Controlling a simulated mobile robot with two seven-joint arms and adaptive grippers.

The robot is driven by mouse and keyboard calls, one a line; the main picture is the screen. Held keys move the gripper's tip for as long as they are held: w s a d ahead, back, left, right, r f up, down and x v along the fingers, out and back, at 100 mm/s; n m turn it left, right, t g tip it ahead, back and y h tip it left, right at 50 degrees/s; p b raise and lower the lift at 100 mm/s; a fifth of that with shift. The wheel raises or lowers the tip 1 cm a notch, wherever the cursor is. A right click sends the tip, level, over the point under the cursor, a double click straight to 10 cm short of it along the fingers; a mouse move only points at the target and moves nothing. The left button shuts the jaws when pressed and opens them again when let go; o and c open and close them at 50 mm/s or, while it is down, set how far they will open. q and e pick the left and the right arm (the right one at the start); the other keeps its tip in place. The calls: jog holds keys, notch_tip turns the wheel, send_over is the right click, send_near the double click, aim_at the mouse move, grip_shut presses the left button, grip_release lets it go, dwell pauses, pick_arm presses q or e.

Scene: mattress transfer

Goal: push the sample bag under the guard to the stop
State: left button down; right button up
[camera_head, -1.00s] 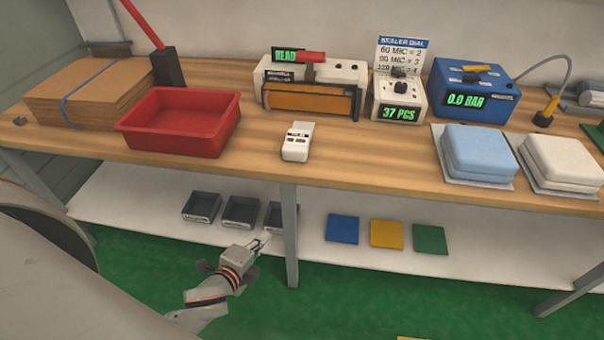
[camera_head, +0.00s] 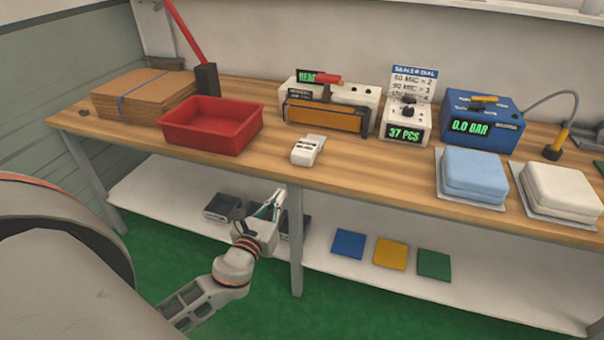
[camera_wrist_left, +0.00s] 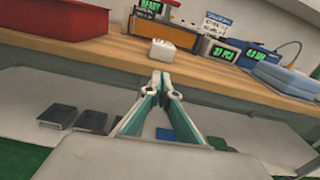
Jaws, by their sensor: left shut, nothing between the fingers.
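My left gripper (camera_head: 276,194) is shut and empty, just in front of and below the table's front edge. Its closed fingertips also show in the left wrist view (camera_wrist_left: 161,79), pointing toward the bench. A white sealer (camera_head: 362,93) with an orange front panel (camera_head: 327,119) stands at the back of the table; the panel may be the guard. Its green display is partly covered. I cannot make out a sample bag or a stop. A small white device (camera_head: 308,150) lies on the table between gripper and sealer. My right gripper is not in view.
A red tray (camera_head: 212,140) is left of the white device. A white dial box (camera_head: 406,122) and blue gauge box (camera_head: 482,120) stand right of the sealer. Blue (camera_head: 474,172) and white (camera_head: 560,188) pads lie at right. Dark trays (camera_head: 222,207) sit on the lower shelf.

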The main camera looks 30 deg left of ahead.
pick_arm(q)
send_near(303, 154)
jog(key=w, duration=0.1)
jog(key=w+a+f, duration=0.1)
jog(key=w, duration=0.1)
jog(key=w+a+f, duration=0.1)
jog(key=w, duration=0.1)
jog(key=shift+f, duration=0.1)
jog(key=shift+w+a, duration=0.15)
jog(key=shift+w, duration=0.2)
jog(key=b+x, duration=0.1)
jog(key=x, duration=0.5)
jog(key=shift+w+a, duration=0.1)
jog(key=shift+w, duration=0.15)
jog(key=shift+w+a+b, duration=0.1)
jog(key=shift+w+b, duration=0.15)
jog(key=shift+b, duration=0.05)
